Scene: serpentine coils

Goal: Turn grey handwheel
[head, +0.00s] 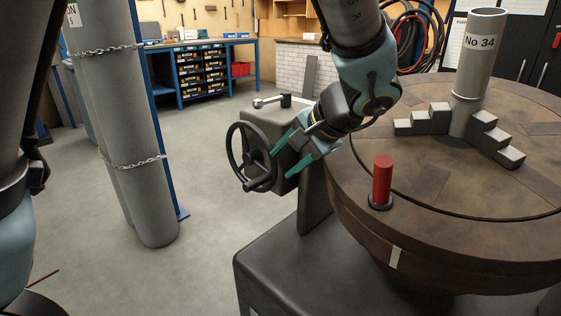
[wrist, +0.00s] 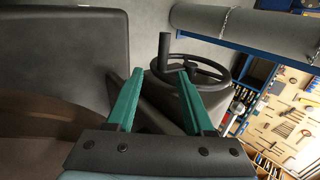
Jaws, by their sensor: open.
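The dark grey handwheel (head: 250,158) stands upright on the side of a grey housing (head: 275,125), left of the round table. The handwheel also shows in the wrist view (wrist: 222,72), just beyond my fingertips, with a dark crank handle (wrist: 164,46) sticking out from its rim. My gripper (head: 282,163) has two green fingers, spread apart and empty, pointing at the wheel from the right. In the wrist view my gripper (wrist: 160,73) has the handle's base lined up between its fingertips. I cannot tell whether a fingertip touches the wheel.
The brown round table (head: 355,185) fills the right, with a red cylinder (head: 382,180) near its edge. A small lever (head: 272,100) sits on top of the housing. Grey pipes (head: 135,150) with chains stand at left. Open floor lies between pipes and wheel.

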